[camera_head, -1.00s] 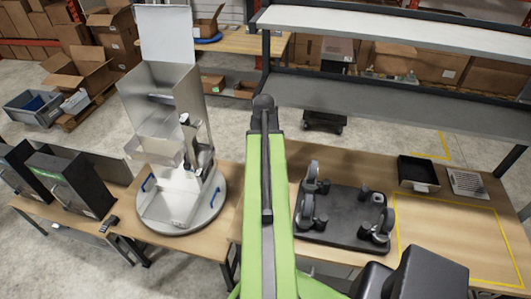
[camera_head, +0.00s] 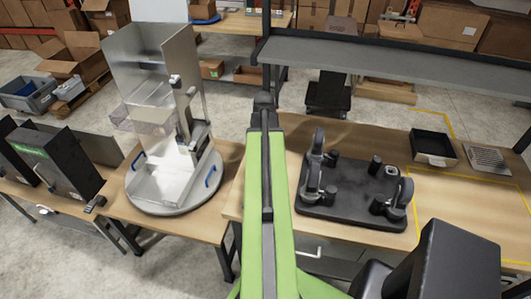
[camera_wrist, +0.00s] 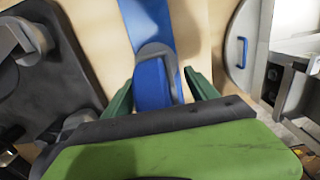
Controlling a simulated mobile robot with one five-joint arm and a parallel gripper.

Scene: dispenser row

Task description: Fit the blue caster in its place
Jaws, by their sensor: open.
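The blue caster (camera_wrist: 152,82) shows in the wrist view, with a blue wheel and a grey rounded part, against the wooden table. My gripper (camera_wrist: 160,79) has its two green fingers apart, one on each side of the caster; I cannot tell whether they touch it. The dark base plate (camera_head: 345,215) lies on the right table in the head view, with grey casters and short posts on it. It also fills the left of the wrist view (camera_wrist: 55,85). In the head view, my green arm hides the gripper and the blue caster.
A blue strip (camera_wrist: 147,20) runs beyond the caster. A round turntable (camera_head: 150,206) with a metal dispenser (camera_head: 160,85) stands on the left table. A black tray (camera_head: 433,146) and a slotted grey piece (camera_head: 488,160) lie at the back right. The yellow-outlined area (camera_head: 470,205) looks clear.

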